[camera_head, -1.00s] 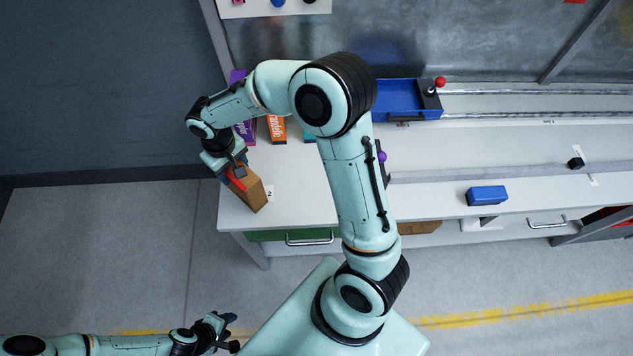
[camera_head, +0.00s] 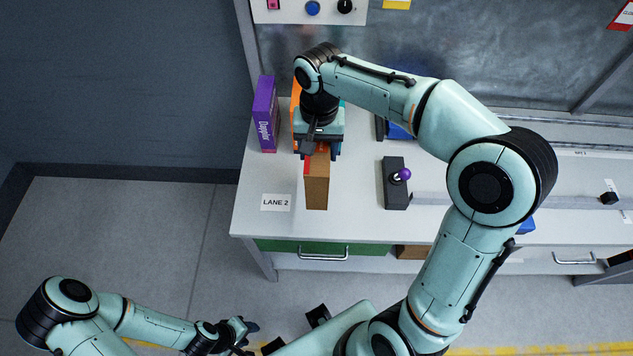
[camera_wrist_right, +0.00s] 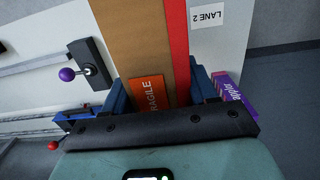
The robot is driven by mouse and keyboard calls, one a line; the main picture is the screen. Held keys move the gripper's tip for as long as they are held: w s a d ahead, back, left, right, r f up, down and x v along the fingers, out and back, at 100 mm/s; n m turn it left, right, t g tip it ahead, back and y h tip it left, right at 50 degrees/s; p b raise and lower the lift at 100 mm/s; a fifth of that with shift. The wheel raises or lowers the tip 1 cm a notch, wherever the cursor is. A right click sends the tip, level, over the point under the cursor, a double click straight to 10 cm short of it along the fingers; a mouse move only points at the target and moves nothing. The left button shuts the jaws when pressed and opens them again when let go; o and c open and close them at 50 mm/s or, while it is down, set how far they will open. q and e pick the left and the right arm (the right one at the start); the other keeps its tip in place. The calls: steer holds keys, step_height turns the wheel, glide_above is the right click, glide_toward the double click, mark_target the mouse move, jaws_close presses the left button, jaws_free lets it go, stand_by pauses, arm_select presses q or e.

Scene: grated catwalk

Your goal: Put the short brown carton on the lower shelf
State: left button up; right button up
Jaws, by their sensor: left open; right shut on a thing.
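The brown carton (camera_head: 317,188) has a red stripe along one side. My right gripper (camera_head: 318,152) is shut on its far end, over the white worktop; I cannot tell whether the carton touches the worktop. In the right wrist view the carton (camera_wrist_right: 130,35) runs between the fingers of my right gripper (camera_wrist_right: 158,92), and an orange FRAGILE label shows on its face. My left gripper (camera_head: 247,332) is open and empty, low in the head view, away from the worktop. The lower shelf is mostly hidden under the worktop; a brown thing (camera_head: 412,252) shows in a gap there.
A purple box (camera_head: 265,115) and a partly hidden orange box (camera_head: 295,103) stand behind the carton. A purple-knobbed joystick (camera_head: 396,183) is on its right, the LANE 2 label (camera_head: 276,202) on its left. A green drawer (camera_head: 310,247) is below the worktop's front edge.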

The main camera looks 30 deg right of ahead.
arm_select(q)
steer(key=shift+s+f+b, duration=0.55)
steer(key=shift+s+f, duration=0.15)
steer(key=shift+f, duration=0.2)
arm_select(e)
step_height(320, 180, down, 13)
steer(key=shift+r, duration=0.2)
steer(key=shift+f, duration=0.2)
arm_select(q)
steer(key=shift+s+f, duration=0.1)
arm_select(e)
steer(key=o, duration=1.4)
steer(key=shift+c, duration=0.2)
steer(key=shift+r, duration=0.1)
